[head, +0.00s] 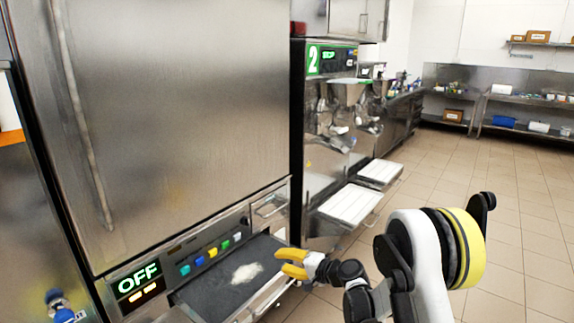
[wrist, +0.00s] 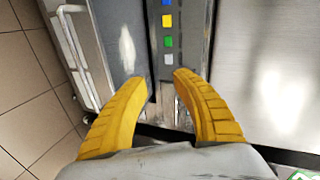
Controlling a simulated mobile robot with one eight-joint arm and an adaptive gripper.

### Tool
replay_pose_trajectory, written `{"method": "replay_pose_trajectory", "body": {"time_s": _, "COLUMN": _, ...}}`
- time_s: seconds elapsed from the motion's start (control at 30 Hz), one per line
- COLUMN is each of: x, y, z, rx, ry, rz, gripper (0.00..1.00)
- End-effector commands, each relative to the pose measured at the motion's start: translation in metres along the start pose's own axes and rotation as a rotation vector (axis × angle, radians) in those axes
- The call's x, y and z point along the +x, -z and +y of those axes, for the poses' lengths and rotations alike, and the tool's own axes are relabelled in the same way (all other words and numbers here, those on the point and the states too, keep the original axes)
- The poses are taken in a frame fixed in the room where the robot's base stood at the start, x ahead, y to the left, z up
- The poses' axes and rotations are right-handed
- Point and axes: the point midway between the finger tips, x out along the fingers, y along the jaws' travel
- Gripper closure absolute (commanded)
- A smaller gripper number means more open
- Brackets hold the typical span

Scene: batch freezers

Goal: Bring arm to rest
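My gripper (head: 292,263) shows its yellow fingers at the right end of the dark pull-out shelf under the large steel cabinet. In the wrist view my gripper (wrist: 160,82) has its two fingers apart with a clear gap and nothing between them. A row of coloured buttons (head: 212,252) lies along the panel behind the shelf. The buttons also show beyond the fingertips in the wrist view (wrist: 167,21). I cannot tell whether the fingers touch the shelf or its rail. My arm reaches in from the lower right.
The dark shelf (head: 210,296) carries a pale powdery patch (head: 247,273). The tiled floor (head: 520,215) at right is open.

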Motion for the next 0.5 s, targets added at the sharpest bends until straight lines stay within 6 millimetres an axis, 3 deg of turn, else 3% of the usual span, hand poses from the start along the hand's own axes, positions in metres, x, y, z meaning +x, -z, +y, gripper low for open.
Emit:
{"method": "replay_pose_trajectory", "body": {"time_s": 0.03, "x": -0.015, "y": 0.0, "z": -0.019, "rx": -0.033, "ry": -0.035, "rz": 0.005, "gripper": 0.68}}
{"method": "replay_pose_trajectory", "body": {"time_s": 0.2, "x": -0.07, "y": -0.006, "z": -0.064, "rx": -0.162, "ry": -0.173, "rz": 0.019, "gripper": 0.68}}
{"method": "replay_pose_trajectory", "body": {"time_s": 0.5, "x": -0.188, "y": -0.045, "z": -0.106, "rx": -0.382, "ry": -0.418, "rz": 0.034, "gripper": 0.68}}
